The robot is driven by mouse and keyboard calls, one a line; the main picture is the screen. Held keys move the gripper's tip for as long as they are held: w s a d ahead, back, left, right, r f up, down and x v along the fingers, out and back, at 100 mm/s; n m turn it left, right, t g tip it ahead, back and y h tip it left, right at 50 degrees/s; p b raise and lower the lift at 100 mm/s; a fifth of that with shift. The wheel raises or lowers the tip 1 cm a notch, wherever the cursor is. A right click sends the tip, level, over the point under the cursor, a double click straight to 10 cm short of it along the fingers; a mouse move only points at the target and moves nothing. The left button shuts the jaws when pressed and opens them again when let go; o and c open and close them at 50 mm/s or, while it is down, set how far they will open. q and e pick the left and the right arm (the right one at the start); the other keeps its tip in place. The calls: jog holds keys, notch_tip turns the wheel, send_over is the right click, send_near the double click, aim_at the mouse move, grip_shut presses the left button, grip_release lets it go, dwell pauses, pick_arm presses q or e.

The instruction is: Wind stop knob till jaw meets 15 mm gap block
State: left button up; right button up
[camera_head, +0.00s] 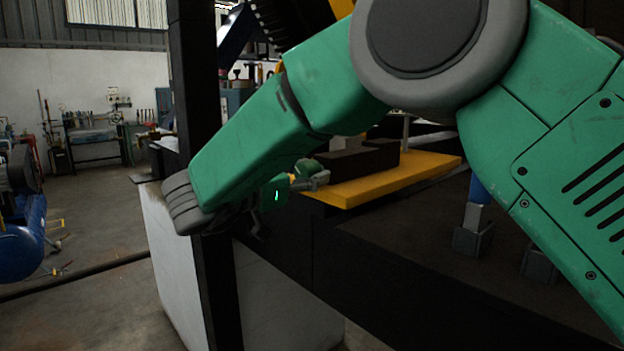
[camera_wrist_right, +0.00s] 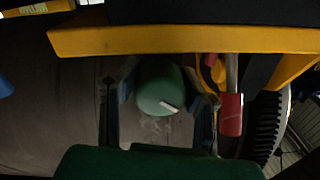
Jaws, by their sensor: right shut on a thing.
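The stop knob (camera_wrist_right: 158,92) is round and green with a white pointer mark, below the yellow plate's edge in the right wrist view. My right gripper (camera_wrist_right: 166,90) has one finger on each side of it and is shut on it. In the head view the right gripper (camera_head: 308,183) is small and partly hidden behind my own arm, beside the yellow plate (camera_head: 420,178). The plate also crosses the top of the wrist view (camera_wrist_right: 150,40). Dark blocks (camera_head: 372,158) sit on the plate. I cannot make out the jaw or the gap block. My left gripper is not in view.
A red-gripped lever (camera_wrist_right: 231,115) and a dark toothed wheel (camera_wrist_right: 264,125) are close to the right finger in the wrist view. A dark post (camera_head: 196,90) stands at the left of the bench in the head view. The floor (camera_head: 95,270) beyond is partly open.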

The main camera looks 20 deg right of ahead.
jog(key=shift+a+f+m+b, duration=0.2)
jog(key=shift+m+b, duration=0.1)
jog(key=shift+m, duration=0.3)
jog(key=o, duration=1.2)
jog(key=shift+a, duration=0.1)
jog(key=shift+s+a+r, duration=0.1)
jog(key=shift+s+a, duration=0.05)
jog(key=shift+a, duration=0.1)
jog(key=shift+d+r+m, duration=0.1)
jog(key=shift+r+m, duration=0.2)
jog(key=shift+r, duration=0.2)
jog(key=r, duration=0.9)
jog(key=shift+a+r, duration=0.1)
jog(key=shift+a, duration=0.15)
